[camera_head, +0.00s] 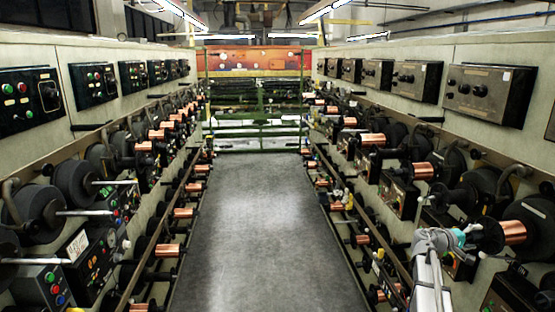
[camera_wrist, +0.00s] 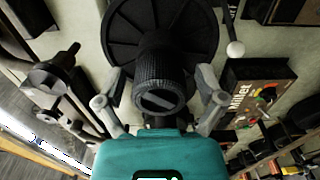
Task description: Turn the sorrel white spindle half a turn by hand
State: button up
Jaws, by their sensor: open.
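My gripper (camera_wrist: 160,76) is open in the wrist view. Its two grey fingers stand on either side of a black ribbed round hub (camera_wrist: 160,97) with a bar across its face. I cannot tell whether they touch it. Behind the hub is a large black spoked disc (camera_wrist: 187,28). I can read no sorrel label and cannot make out a white spindle for certain. In the head view my gripper (camera_head: 468,230) is at the lower right, beside a copper spool (camera_head: 513,232).
A white ball-ended lever (camera_wrist: 235,48) stands right of the disc. Rows of copper spools (camera_head: 168,250) and black reels (camera_head: 72,182) line both sides. The grey aisle floor (camera_head: 258,220) is clear up to a green frame (camera_head: 258,130) at the far end.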

jog(key=c, duration=1)
jog(key=n, duration=0.5)
jog(key=o, duration=1.2)
jog(key=shift+c, duration=0.2)
jog(key=shift+a, duration=0.1)
